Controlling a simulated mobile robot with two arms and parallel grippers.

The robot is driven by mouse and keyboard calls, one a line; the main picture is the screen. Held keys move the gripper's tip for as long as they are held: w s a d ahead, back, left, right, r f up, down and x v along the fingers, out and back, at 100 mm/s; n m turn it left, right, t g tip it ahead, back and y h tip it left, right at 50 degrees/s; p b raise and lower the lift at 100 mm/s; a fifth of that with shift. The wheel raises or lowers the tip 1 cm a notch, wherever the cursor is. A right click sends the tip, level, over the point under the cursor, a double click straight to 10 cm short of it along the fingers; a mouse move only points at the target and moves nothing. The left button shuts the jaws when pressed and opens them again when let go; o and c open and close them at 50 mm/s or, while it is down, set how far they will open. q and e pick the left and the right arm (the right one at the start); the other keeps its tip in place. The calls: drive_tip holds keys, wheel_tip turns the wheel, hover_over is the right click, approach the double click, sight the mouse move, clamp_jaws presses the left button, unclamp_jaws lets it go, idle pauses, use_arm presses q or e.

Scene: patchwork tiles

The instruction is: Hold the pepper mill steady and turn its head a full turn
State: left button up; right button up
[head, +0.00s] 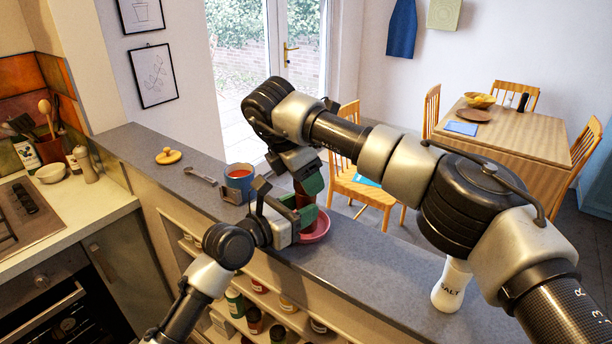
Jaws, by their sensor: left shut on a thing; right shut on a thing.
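The pepper mill (302,201) is a dark reddish-brown upright piece on the grey counter, mostly hidden by my grippers. My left gripper (297,213) is shut on its lower part, coming in from the lower left. My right gripper (305,180) comes down from above and is shut on its upper part, the head. The mill's base and the exact finger contact are hidden.
A pink-red dish (318,226) sits right beside the mill. A white salt shaker (450,287) stands at the right. Counter between is clear.

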drive_tip(key=o, duration=0.9)
drive_tip(key=v, duration=1.2)
use_arm(q)
drive_tip(key=o, duration=1.1)
